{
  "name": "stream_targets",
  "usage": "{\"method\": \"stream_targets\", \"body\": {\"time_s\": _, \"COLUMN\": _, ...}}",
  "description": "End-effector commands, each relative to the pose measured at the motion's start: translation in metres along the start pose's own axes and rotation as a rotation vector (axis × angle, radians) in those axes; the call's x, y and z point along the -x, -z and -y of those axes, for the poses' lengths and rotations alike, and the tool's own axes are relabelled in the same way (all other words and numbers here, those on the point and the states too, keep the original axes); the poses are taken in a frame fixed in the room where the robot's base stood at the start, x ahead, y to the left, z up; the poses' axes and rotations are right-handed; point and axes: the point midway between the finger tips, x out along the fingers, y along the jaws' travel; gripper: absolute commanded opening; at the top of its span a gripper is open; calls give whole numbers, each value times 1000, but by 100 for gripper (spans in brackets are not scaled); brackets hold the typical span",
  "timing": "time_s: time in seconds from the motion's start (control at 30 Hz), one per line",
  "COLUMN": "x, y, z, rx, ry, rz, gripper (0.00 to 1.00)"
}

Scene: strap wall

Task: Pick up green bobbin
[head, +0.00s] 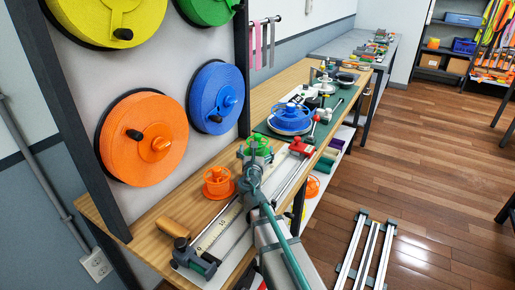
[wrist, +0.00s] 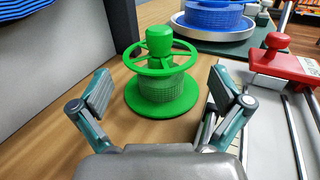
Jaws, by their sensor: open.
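The green bobbin (wrist: 161,88) stands upright on the wooden bench in the wrist view, with a round base, a wound middle, a spoked ring and a knob on top. My gripper (wrist: 167,92) is open, with one finger on each side of the bobbin's near part. The fingers look apart from the bobbin, and nothing is held. In the head view the green bobbin (head: 259,146) is partly hidden behind my gripper (head: 250,165).
An orange bobbin (head: 218,183) stands to the left on the bench. A red-knobbed clamp (wrist: 283,60) on metal rails is close on the right. A blue bobbin (wrist: 213,14) sits on a pale disc behind. A grey panel (wrist: 60,60) rises on the left.

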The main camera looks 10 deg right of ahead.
Motion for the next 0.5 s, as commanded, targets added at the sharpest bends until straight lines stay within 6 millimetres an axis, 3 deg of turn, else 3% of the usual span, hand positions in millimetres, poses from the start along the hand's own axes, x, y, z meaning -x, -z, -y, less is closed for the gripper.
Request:
{"method": "stream_targets", "body": {"time_s": 0.23, "x": -42, "y": 0, "z": -1, "rx": 0, "ry": 1, "rz": 0, "gripper": 100}}
{"method": "stream_targets", "body": {"time_s": 0.5, "x": -51, "y": 0, "z": 0, "rx": 0, "ry": 0, "rz": 0, "gripper": 100}}
